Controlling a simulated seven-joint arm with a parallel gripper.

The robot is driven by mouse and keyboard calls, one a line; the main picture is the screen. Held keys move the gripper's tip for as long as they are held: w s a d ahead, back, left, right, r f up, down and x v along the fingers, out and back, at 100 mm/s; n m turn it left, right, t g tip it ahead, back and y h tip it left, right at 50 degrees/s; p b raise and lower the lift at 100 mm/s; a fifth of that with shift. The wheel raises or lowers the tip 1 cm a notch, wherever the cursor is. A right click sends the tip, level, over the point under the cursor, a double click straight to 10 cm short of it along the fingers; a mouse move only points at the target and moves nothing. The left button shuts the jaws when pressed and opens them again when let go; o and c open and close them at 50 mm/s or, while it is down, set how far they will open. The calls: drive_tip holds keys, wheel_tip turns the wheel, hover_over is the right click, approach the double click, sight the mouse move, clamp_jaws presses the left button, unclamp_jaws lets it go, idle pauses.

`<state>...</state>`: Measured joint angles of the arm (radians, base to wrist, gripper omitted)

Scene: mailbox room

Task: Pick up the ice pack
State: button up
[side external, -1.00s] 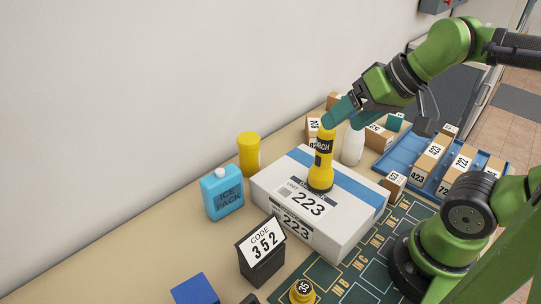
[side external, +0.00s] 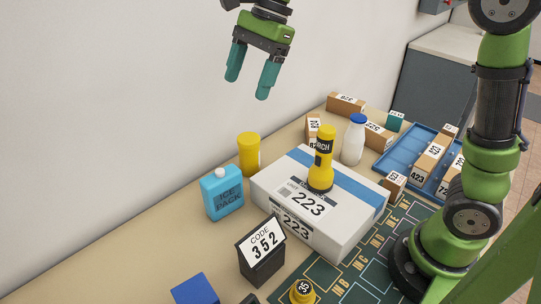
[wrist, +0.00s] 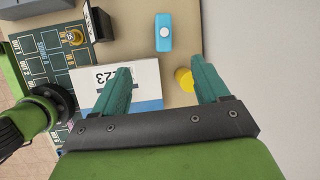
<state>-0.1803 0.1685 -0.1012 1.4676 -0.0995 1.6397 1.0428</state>
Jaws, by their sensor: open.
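The ice pack (side external: 222,194) is a light blue bottle-shaped block with a white cap. It stands upright on the table, left of the big white box, and shows from above in the wrist view (wrist: 163,38). My gripper (side external: 249,88) is open and empty, high above the table behind the ice pack and apart from it. In the wrist view my two teal fingers (wrist: 163,76) point down with a wide gap, and the ice pack lies beyond their tips.
A white box marked 223 (side external: 346,225) carries a yellow torch (side external: 321,160). A yellow cylinder (side external: 249,156) stands behind the ice pack. A black code sign (side external: 262,262) stands in front. A white bottle (side external: 353,140) and a blue tray (side external: 396,158) are at right. Table left of the ice pack is clear.

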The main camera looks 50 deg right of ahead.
drive_tip(key=w+a+f+m+g, duration=0.1)
drive_tip(key=w+a+f+m, duration=0.1)
drive_tip(key=w, duration=0.1)
approach(224, 170)
drive_tip(key=x, duration=0.9)
drive_tip(key=shift+s+a+f, duration=0.1)
drive_tip(key=shift+w+d+x, duration=0.1)
drive_tip(key=shift+w+x, duration=0.05)
drive_tip(key=shift+x, duration=1.35)
drive_tip(key=shift+w+d+x, duration=0.1)
drive_tip(key=shift+x, duration=1.35)
drive_tip(key=shift+f, duration=0.1)
drive_tip(key=shift+c, duration=0.3)
drive_tip(key=c, duration=1.2)
